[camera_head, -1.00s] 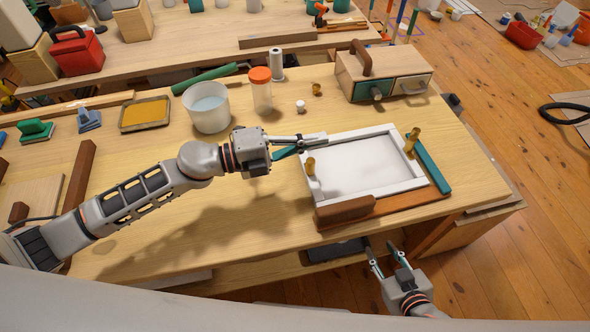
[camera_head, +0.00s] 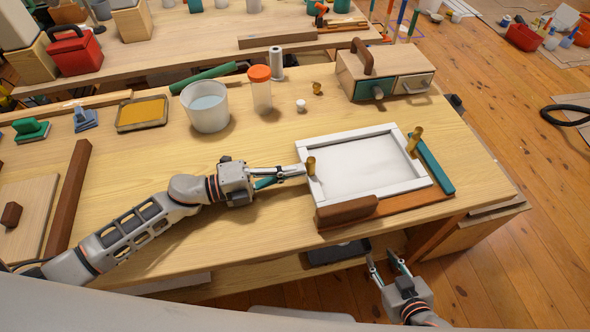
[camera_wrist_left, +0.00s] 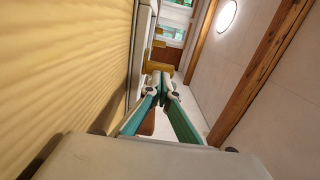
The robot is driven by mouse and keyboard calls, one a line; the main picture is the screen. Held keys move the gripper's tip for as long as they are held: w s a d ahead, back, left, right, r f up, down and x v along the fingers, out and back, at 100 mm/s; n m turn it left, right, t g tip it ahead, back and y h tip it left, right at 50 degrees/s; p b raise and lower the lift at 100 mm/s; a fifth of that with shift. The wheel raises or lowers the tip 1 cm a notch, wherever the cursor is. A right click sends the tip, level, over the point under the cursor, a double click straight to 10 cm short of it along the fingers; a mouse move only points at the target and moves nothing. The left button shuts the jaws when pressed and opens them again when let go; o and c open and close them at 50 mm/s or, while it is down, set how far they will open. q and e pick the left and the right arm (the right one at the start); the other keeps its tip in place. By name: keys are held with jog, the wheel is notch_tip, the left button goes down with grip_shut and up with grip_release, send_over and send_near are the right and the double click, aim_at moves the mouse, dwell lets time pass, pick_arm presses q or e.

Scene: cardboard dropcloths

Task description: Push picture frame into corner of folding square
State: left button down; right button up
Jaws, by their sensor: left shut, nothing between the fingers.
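The white picture frame (camera_head: 409,173) lies flat at the right end of the workbench. Brass knobs stand at its left side (camera_head: 311,166) and near its far right corner (camera_head: 414,138). The folding square has a brown wooden part (camera_head: 347,212) along the frame's near side and a teal arm (camera_head: 436,167) along its right side. A narrow strip shows between frame and teal arm. My left gripper (camera_head: 304,172) is shut and empty, its tips at the frame's left side; I cannot tell whether they touch. The wrist view shows its fingers together (camera_wrist_left: 163,80). My right gripper (camera_head: 383,260) is open below the bench's front edge.
A box with drawers (camera_head: 384,75) stands behind the frame. A white bucket (camera_head: 206,107), an orange-lidded jar (camera_head: 261,90) and a small white knob (camera_head: 300,105) stand behind my left arm. The bench between arm and bucket is clear.

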pick_arm(q)
jog(key=shift+d, duration=0.1)
jog(key=shift+x, duration=1.1)
